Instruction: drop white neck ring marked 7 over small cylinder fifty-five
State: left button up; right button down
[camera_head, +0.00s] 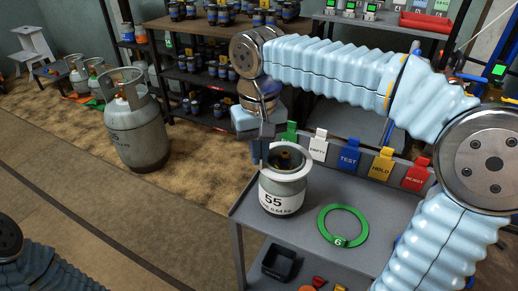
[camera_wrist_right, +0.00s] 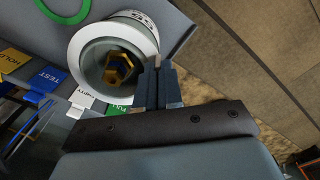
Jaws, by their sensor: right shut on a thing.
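The small cylinder marked 55 (camera_head: 283,200) stands upright on the grey table, its brass valve showing at the top. It also shows in the right wrist view (camera_wrist_right: 146,22). A white ring (camera_head: 302,166) lies around the valve at the cylinder's top. In the right wrist view the ring (camera_wrist_right: 78,55) encircles the brass valve (camera_wrist_right: 120,68); no number on it is legible. My right gripper (camera_head: 262,156) points down at the ring's left edge and is shut on it, as the wrist view shows (camera_wrist_right: 160,70). I cannot tell whether the ring rests on the cylinder. My left gripper is out of view.
A green ring marked 6 (camera_head: 342,226) lies flat to the right. Coloured tags (camera_head: 348,157) line the table's back edge. A black tray (camera_head: 280,264) sits below in front. A large grey cylinder (camera_head: 135,130) stands on the floor at left, before shelves of small cylinders.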

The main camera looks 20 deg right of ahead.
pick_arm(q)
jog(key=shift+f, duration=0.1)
pick_arm(e)
jog(key=shift+f, duration=0.15)
jog(key=c, duration=1.2)
grip_release()
jog(key=shift+r, duration=0.25)
jog(key=shift+r+p, duration=1.25)
jog(key=shift+p, duration=0.15)
jog(key=shift+r+p, duration=2.25)
jog(key=shift+r, duration=0.05)
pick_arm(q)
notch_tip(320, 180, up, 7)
